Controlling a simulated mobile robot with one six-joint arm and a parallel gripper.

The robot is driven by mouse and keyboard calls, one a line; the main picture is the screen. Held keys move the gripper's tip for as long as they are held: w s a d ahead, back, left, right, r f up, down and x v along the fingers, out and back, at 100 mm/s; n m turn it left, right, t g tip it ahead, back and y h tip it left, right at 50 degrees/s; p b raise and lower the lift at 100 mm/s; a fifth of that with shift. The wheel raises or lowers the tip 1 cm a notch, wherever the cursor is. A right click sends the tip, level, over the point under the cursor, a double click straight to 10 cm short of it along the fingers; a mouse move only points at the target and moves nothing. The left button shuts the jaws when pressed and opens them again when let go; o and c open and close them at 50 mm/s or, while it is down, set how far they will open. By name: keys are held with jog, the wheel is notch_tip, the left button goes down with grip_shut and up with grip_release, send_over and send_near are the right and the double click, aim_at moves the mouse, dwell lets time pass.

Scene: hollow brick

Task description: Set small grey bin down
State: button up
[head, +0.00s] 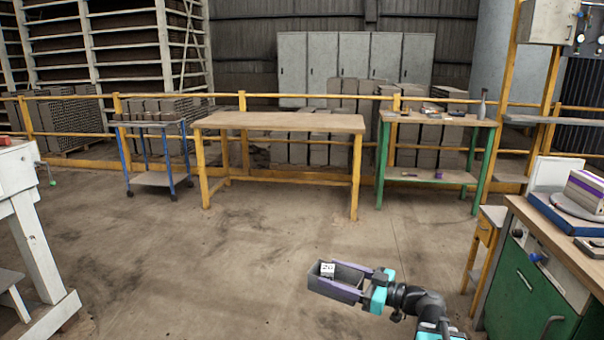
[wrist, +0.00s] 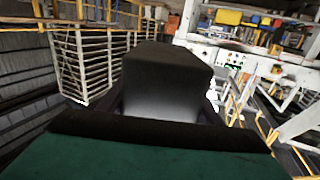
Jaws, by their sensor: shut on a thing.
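The small grey bin (head: 337,288) is in my gripper (head: 358,283), low at the bottom middle of the head view. It is an open-topped box with a white label marked 20 standing at its far end. My gripper's purple fingers are shut on the bin, one along each side. The bin is in the air above the concrete floor, apart from any table. In the wrist view the bin (wrist: 165,85) fills the middle as a dark block, and its inside is hidden there.
A bare wooden table (head: 280,122) with yellow legs stands at the back middle. A green cabinet (head: 530,290) stands close at right. The floor between is clear.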

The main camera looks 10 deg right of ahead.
jog(key=shift+r+p, duration=0.2)
jog(key=shift+p, duration=0.1)
jog(key=r+p, duration=0.1)
jog(key=p, duration=0.4)
jog(key=shift+r, duration=0.4)
jog(key=r+p, duration=0.1)
jog(key=p, duration=0.3)
jog(key=shift+p, duration=0.75)
jog(key=shift+d, duration=0.1)
